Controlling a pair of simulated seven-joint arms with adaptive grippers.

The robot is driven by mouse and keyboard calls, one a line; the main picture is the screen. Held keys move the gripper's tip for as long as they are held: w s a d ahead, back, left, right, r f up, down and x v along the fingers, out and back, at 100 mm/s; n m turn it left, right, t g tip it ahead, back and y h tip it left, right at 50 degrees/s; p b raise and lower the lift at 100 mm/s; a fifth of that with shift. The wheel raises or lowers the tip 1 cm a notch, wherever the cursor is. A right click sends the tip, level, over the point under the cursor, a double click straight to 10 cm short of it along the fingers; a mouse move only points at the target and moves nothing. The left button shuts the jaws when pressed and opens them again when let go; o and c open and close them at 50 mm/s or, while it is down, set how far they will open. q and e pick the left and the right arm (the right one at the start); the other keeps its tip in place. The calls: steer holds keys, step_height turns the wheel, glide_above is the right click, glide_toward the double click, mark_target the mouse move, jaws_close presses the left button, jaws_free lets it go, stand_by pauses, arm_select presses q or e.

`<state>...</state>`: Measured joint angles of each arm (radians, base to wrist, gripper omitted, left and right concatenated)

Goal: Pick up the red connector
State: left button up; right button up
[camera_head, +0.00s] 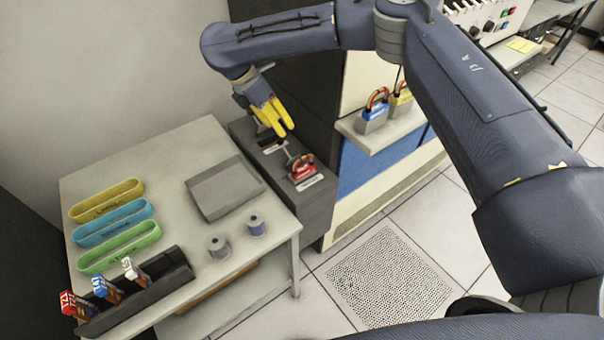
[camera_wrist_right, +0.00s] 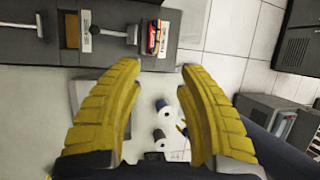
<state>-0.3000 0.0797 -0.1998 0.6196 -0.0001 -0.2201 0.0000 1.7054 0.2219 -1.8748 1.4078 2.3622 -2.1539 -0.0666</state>
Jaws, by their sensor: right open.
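The red connector (camera_head: 302,167) has a looped cable on top and sits on a dark grey box unit at the right end of the table. It also shows in the right wrist view (camera_wrist_right: 153,37), beyond the fingertips and close to a lever. My right gripper (camera_head: 286,130) has yellow fingers and hangs above the dark unit, up and left of the connector. In the right wrist view my right gripper (camera_wrist_right: 160,68) is open, with nothing between its fingers.
A blue connector (camera_head: 372,117) and a yellow connector (camera_head: 401,103) stand on a shelf (camera_head: 385,137) at the right. The table holds a grey tray (camera_head: 226,188), coloured oval trays, two spools (camera_head: 256,225) and a black rack (camera_head: 140,297). Levers rise near the red connector.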

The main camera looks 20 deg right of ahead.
glide_above(303, 158)
steer(key=a, duration=0.3)
step_height(303, 158, down, 9)
steer(key=shift+w+x, duration=0.15)
steer(key=shift+x, duration=1.05)
steer(key=shift+w+x, duration=0.15)
steer(key=shift+x, duration=1.05)
steer(key=shift+w+x, duration=0.2)
steer(key=shift+x, duration=1)
steer(key=shift+d, duration=0.15)
jaws_close()
